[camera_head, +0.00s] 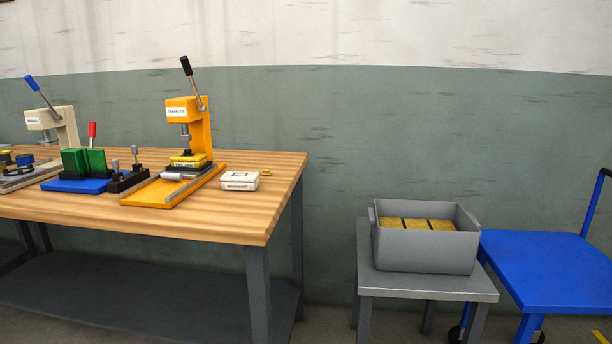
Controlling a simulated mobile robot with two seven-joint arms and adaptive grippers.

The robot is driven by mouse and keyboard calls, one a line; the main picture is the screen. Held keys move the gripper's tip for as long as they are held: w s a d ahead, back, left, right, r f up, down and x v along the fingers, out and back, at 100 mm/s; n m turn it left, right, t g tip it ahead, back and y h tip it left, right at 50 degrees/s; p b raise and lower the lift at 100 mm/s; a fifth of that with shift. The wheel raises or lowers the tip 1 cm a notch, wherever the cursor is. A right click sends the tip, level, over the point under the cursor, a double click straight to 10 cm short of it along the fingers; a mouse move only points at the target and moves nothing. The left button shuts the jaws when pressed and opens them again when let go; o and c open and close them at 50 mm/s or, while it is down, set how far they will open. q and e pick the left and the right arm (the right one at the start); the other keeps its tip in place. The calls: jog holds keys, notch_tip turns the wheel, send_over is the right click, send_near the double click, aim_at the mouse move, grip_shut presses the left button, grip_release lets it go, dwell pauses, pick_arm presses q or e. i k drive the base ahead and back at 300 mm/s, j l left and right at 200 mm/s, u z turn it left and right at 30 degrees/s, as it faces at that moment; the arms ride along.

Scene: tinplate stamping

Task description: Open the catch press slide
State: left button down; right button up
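Two lever presses stand on the wooden workbench. The orange press (188,126) has a raised black-tipped lever, and its label is too small to read surely. Its orange base (160,194) runs out toward the front left. A dark slide with a yellow block (188,160) sits under the ram, with a grey cylindrical piece (178,176) at its front. The cream press (66,127) at the left has a raised blue-tipped lever. Its lower part is partly hidden by green blocks. I cannot tell which press is the catch press. Neither gripper is in view.
A blue fixture with green blocks (83,162) and a red-handled clamp stands between the presses. A white box (240,181) lies right of the orange press. Beyond the workbench (262,215), a grey bin (427,252) of yellow pieces sits on a stand, beside a blue cart (555,275).

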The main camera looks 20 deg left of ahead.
aim_at(185, 170)
jog(key=u, duration=1.3)
